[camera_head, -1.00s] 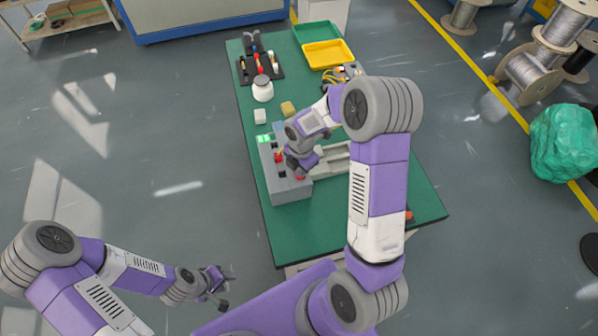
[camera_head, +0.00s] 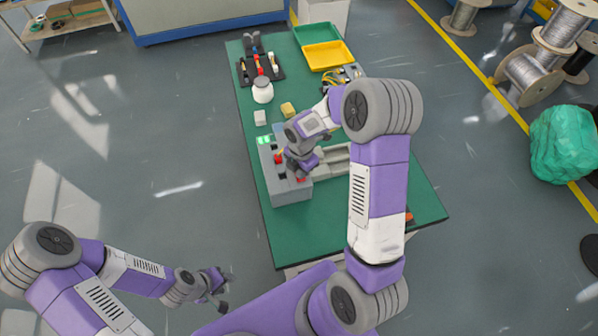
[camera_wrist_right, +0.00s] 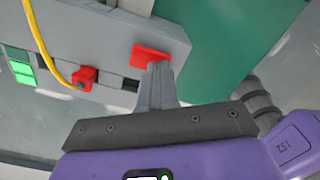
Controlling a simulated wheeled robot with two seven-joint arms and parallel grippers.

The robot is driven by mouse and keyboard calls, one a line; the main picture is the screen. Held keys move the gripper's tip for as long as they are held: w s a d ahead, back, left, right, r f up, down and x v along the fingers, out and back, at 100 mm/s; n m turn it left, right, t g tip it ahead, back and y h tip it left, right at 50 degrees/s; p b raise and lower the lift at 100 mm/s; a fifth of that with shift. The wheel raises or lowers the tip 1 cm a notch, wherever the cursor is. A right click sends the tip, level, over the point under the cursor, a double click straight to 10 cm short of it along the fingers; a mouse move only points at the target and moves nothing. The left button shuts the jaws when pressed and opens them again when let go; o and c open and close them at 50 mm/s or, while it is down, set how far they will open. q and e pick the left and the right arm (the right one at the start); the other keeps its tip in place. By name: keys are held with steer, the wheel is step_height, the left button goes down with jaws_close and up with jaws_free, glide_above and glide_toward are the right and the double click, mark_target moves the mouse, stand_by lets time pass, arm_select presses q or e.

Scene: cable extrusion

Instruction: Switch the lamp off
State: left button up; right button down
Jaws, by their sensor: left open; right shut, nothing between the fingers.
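A grey control box (camera_head: 288,192) stands on the green table. Green lit panels (camera_head: 265,140) show at its far end, and they also glow in the right wrist view (camera_wrist_right: 20,66). A red rocker switch (camera_wrist_right: 151,54) is on the box, with a red knob (camera_wrist_right: 85,75) and small black switches beside it. My right gripper (camera_wrist_right: 159,68) is shut and empty; its fingertips are at the edge of the red rocker, and I cannot tell if they touch it. My left gripper (camera_head: 222,288) is open and empty, left of the table. No separate lamp is identifiable.
A yellow cable (camera_wrist_right: 42,45) runs to the red knob. The green table (camera_head: 400,190) also bears a white jar (camera_head: 263,91), a yellow tray (camera_head: 327,55) and a green tray (camera_head: 317,34). Cable spools and a green wrapped bundle (camera_head: 563,143) stand on the floor to the right.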

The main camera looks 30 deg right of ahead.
steer(key=shift+r+p, duration=2.3)
steer(key=shift+r, duration=0.85)
arm_select(q)
step_height(320, 180, up, 5)
arm_select(e)
steer(key=shift+f, duration=0.1)
